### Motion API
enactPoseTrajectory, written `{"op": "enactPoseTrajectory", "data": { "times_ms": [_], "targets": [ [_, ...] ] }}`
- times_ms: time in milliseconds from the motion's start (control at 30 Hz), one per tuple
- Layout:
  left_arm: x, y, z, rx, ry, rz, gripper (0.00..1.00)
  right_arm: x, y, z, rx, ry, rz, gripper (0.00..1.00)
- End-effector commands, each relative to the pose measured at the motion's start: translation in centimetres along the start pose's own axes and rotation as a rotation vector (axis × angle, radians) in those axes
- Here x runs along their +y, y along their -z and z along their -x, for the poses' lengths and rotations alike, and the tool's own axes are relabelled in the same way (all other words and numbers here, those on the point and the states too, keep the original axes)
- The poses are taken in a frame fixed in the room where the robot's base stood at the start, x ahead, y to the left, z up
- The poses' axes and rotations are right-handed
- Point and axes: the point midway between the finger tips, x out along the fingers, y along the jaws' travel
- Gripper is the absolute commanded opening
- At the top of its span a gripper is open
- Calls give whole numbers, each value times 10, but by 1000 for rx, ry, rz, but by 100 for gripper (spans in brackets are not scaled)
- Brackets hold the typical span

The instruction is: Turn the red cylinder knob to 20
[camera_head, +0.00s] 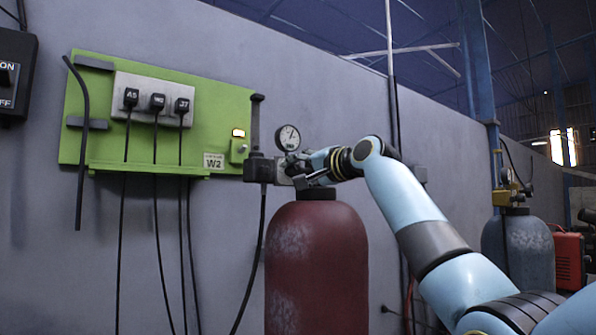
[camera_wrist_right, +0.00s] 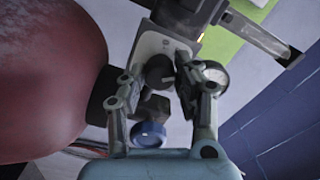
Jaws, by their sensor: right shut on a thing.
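The red cylinder (camera_head: 317,268) stands upright against the wall, and its red side fills the left of the right wrist view (camera_wrist_right: 50,75). A regulator with a round white-faced gauge (camera_head: 287,137) sits at its top; the dial reading is too small to make out. My right gripper (camera_head: 299,166) is at the regulator. In the right wrist view its two fingers are on either side of a dark round knob (camera_wrist_right: 159,71) on a pale plate, shut on it. Any scale by the knob is not legible. My left gripper is not in view.
A blue knob (camera_wrist_right: 148,134) is close to the gripper in the wrist view. A green panel (camera_head: 222,108) with several black plugs and hanging cables is on the wall to the left. A grey-blue cylinder (camera_head: 522,255) stands at the right.

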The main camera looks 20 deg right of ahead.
Motion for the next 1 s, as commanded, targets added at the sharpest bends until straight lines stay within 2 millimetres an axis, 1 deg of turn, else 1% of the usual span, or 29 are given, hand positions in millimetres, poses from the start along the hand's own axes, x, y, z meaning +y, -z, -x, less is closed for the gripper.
{"op": "enactPoseTrajectory", "data": {
  "times_ms": [1000],
  "targets": [
    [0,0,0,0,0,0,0,3,-1,0,1,0,-962,0]
  ]
}}
